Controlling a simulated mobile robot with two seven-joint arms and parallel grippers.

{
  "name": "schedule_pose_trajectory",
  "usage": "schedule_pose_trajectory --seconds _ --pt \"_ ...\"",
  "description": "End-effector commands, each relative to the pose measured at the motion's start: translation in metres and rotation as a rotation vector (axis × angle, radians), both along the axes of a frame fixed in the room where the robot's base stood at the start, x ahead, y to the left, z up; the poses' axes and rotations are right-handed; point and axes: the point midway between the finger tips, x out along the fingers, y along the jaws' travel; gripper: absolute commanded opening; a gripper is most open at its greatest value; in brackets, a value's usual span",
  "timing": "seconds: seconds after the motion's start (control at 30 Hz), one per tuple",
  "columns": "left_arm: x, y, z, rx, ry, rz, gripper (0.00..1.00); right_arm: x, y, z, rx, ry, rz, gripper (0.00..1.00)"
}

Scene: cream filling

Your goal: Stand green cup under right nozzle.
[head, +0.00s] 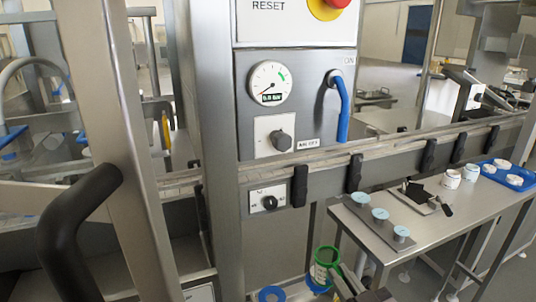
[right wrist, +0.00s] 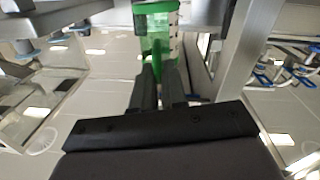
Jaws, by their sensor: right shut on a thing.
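The green cup (head: 325,260) is near the bottom middle of the head view, with a green rim and a pale, marked side. My right gripper (head: 340,277) is shut on it from the lower right. The right wrist view shows the cup (right wrist: 156,28) at the top, between the tips of the two dark fingers (right wrist: 158,68). The cup looks close to upright. A blue ring (head: 271,293) lies left of it on a low metal surface, and more blue shows just below the cup. I cannot make out the right nozzle. My left gripper is not in view.
A grey machine column with a pressure gauge (head: 270,83), a blue lever (head: 342,106) and a black knob (head: 270,203) stands behind the cup. At right, a metal table (head: 445,222) bears blue-topped pieces, white cups and a blue tray (head: 516,184).

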Motion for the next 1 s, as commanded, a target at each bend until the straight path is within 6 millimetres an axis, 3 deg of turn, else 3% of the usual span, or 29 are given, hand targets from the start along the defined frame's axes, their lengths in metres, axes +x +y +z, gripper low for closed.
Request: schedule_pose_trajectory --seconds 0.03,0.2,0.43,1.0 --pt "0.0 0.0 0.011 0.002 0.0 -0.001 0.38 -0.006 -0.007 0.011 0.005 0.003 -0.031 0.0" --pt "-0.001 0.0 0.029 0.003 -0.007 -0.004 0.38 -0.024 -0.031 0.029 0.006 0.004 -0.142 0.0" --pt "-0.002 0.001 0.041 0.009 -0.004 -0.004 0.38 -0.042 -0.057 0.044 -0.004 0.002 -0.248 0.0" --pt "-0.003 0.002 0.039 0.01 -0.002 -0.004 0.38 -0.047 -0.063 0.043 -0.008 -0.001 -0.274 0.0"
